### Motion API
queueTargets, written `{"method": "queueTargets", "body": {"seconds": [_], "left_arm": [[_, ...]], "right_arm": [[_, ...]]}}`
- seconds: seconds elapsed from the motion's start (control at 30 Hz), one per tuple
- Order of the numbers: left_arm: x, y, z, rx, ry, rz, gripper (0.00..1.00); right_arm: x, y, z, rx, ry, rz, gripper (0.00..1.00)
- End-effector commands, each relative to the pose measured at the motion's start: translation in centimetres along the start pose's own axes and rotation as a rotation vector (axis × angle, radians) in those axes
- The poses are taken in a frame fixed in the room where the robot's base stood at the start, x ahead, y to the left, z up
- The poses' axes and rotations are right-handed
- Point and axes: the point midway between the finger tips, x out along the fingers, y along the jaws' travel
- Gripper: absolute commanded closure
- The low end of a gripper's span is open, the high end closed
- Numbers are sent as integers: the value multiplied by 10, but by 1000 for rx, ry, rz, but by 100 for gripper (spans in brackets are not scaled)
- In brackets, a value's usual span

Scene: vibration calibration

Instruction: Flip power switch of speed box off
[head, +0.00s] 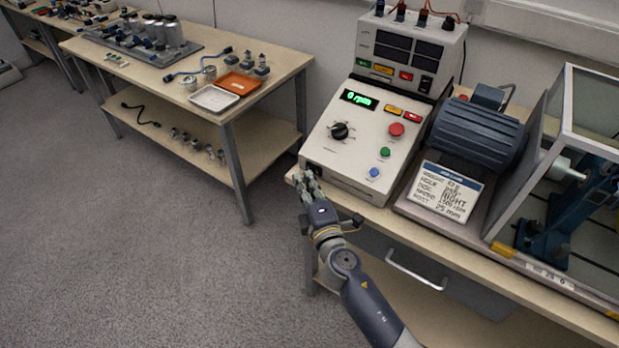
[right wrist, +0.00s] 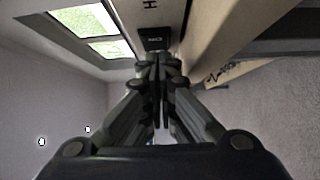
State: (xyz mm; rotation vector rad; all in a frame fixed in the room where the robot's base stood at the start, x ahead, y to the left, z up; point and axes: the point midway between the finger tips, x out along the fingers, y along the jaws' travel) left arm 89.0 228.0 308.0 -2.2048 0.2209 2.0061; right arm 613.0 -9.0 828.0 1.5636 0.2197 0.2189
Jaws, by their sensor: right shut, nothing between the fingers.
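The speed box (head: 352,137) is a cream sloped console on the bench, with a green display reading 0 rpm, a black knob (head: 340,131) and red, green and blue buttons. A small black switch (right wrist: 155,37) is on its front face in the right wrist view, straight ahead of my fingertips. In the head view it sits at the box's lower left corner, partly hidden by my fingers. My right gripper (head: 308,180) is shut and empty, its tips (right wrist: 158,58) close to the switch; I cannot tell if they touch. My left gripper is not in view.
A taller meter unit (head: 410,50) stands behind the box. A blue motor (head: 478,130), a job card (head: 445,192) and a clear guard frame (head: 545,150) are to the right. A drawer handle (head: 415,272) juts below the bench edge. Open floor (head: 150,250) lies left.

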Motion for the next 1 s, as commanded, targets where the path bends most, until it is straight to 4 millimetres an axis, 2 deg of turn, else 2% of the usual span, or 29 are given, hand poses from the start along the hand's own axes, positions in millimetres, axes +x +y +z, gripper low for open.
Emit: {"method": "queueTargets", "body": {"seconds": [0.13, 0.47, 0.6, 1.0], "left_arm": [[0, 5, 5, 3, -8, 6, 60], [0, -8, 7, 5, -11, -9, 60], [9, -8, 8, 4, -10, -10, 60], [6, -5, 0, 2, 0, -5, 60]], "right_arm": [[-1, 0, -3, 1, 1, 0, 100], [-1, 0, -3, 0, 0, 0, 100], [7, -2, 0, 3, -7, 3, 100], [7, 0, 2, -1, -10, 1, 100]]}}
